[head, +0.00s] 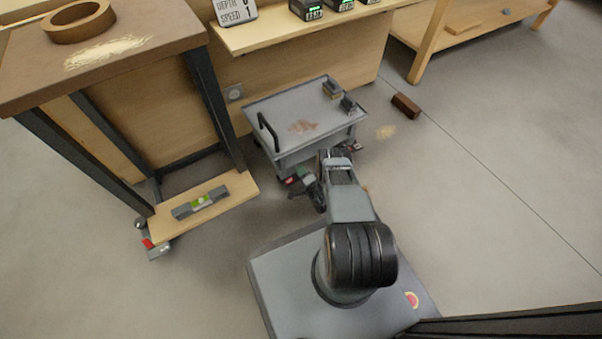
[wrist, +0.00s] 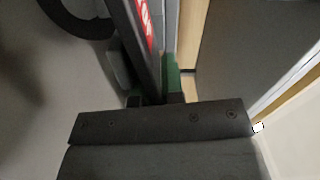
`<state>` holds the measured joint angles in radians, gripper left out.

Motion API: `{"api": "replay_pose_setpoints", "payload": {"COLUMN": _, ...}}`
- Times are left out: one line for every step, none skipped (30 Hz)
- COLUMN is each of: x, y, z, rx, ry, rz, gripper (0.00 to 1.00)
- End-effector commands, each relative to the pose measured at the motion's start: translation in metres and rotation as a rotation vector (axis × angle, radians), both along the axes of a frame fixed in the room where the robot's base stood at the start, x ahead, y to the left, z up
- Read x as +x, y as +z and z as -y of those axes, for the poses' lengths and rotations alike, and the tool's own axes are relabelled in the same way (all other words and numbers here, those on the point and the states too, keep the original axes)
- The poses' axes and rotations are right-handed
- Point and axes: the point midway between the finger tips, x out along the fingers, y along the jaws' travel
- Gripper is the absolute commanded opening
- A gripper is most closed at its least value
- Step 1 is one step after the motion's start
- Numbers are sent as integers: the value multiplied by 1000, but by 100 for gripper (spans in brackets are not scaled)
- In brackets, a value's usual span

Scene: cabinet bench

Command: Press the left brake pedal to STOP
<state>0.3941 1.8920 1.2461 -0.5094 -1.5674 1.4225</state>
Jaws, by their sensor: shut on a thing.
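The cart (head: 277,112) is a grey trolley with a black handle. Its left brake pedal (head: 291,181), with red and green parts, sits low at the near left corner. In the wrist view this pedal is a dark bar with a red label (wrist: 145,22) with white lettering, partly cut off, and a green part (wrist: 172,73) lies beside it. My gripper (wrist: 155,99) is shut on the dark pedal, whose lower end runs between the fingertips. In the head view my arm hides most of the gripper. Another pedal (head: 351,146) with red shows at the right corner.
A table (head: 180,25) with dark legs and a low shelf (head: 235,183) stands at left. A level (head: 200,201) lies on that shelf. A brown block (head: 406,105) lies on the floor right of the cart. The floor further right is clear.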

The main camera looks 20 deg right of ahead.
Motion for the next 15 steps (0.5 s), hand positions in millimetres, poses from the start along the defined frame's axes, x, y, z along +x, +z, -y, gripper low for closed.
{"api": "replay_pose_setpoints", "payload": {"x": -1, "y": 1, "z": 1, "rx": -31, "ry": -4, "rz": 3, "gripper": 0}}
{"api": "replay_pose_setpoints", "payload": {"x": -1, "y": 2, "z": 1, "rx": -46, "ry": -4, "rz": 5, "gripper": 0}}
{"api": "replay_pose_setpoints", "payload": {"x": -1, "y": 2, "z": 1, "rx": -62, "ry": -4, "rz": 7, "gripper": 0}}
{"api": "replay_pose_setpoints", "payload": {"x": -1, "y": 2, "z": 1, "rx": -69, "ry": -5, "rz": 8, "gripper": 0}}
{"api": "replay_pose_setpoints", "payload": {"x": -1, "y": 2, "z": 1, "rx": -74, "ry": -5, "rz": 8, "gripper": 0}}
{"api": "replay_pose_setpoints", "payload": {"x": -1, "y": 3, "z": 1, "rx": -78, "ry": -5, "rz": 9, "gripper": 0}}
{"api": "replay_pose_setpoints", "payload": {"x": -1, "y": 2, "z": 1, "rx": -79, "ry": -5, "rz": 9, "gripper": 0}}
{"api": "replay_pose_setpoints", "payload": {"x": -1, "y": 2, "z": 1, "rx": -78, "ry": -5, "rz": 9, "gripper": 0}}
{"api": "replay_pose_setpoints", "payload": {"x": -1, "y": 2, "z": 1, "rx": -78, "ry": -5, "rz": 9, "gripper": 0}}
{"api": "replay_pose_setpoints", "payload": {"x": -1, "y": 2, "z": 1, "rx": -78, "ry": -5, "rz": 9, "gripper": 0}}
{"api": "replay_pose_setpoints", "payload": {"x": -1, "y": 2, "z": 1, "rx": -78, "ry": -5, "rz": 9, "gripper": 0}}
{"api": "replay_pose_setpoints", "payload": {"x": -1, "y": 2, "z": 1, "rx": -77, "ry": -5, "rz": 9, "gripper": 0}}
{"api": "replay_pose_setpoints", "payload": {"x": -1, "y": 2, "z": 1, "rx": -77, "ry": -6, "rz": 9, "gripper": 0}}
{"api": "replay_pose_setpoints", "payload": {"x": -1, "y": 2, "z": 1, "rx": -77, "ry": -5, "rz": 9, "gripper": 11}}
{"api": "replay_pose_setpoints", "payload": {"x": -1, "y": 3, "z": 1, "rx": -77, "ry": -5, "rz": 9, "gripper": 15}}
